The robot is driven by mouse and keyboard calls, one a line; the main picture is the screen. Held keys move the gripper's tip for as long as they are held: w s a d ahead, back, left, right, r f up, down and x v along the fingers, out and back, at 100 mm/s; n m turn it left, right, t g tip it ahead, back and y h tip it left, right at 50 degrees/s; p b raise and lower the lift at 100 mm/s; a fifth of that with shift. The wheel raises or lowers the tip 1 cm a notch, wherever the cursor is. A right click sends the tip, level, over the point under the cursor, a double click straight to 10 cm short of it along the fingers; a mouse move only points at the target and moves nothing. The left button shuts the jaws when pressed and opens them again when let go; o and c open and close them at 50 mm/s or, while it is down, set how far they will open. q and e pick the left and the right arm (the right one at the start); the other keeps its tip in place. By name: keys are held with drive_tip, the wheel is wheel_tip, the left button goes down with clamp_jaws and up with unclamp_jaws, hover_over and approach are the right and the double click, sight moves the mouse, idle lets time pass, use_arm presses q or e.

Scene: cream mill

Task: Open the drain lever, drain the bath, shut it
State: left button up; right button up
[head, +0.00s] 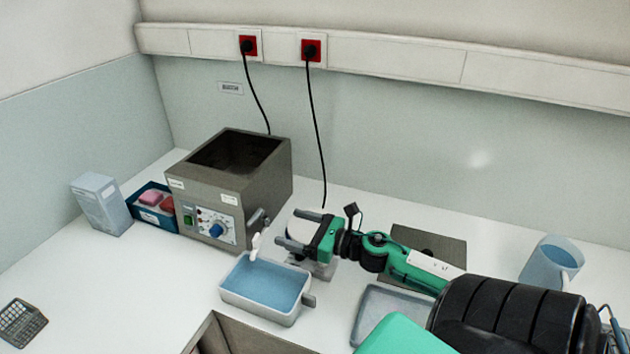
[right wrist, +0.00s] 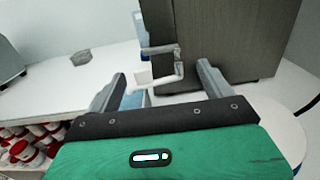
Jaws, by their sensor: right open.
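The bath (head: 190,192) is a grey metal box with a dark open top and a control panel on its front; its side fills the upper right of the right wrist view (right wrist: 230,35). A small drain fitting with a white end (head: 255,246) sits low by its front right corner. A light-grey bent rod with a white end (right wrist: 158,77) shows ahead of my fingers. A tub (head: 224,294) holding blue liquid stands below the fitting. My right gripper (head: 283,250) is open and empty, just right of the fitting and apart from it. My left gripper is not in view.
A blue bin (head: 146,215) with pink items and a pale carton (head: 100,204) stand left of the bath. A blue jug (head: 550,264) stands right. A shallow tray (head: 372,315) and dark plate (head: 430,242) lie near my right arm. Black cords run to wall sockets.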

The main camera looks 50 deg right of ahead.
drive_tip(key=b+v, duration=0.1)
drive_tip(key=v, duration=0.4)
idle(0.6)
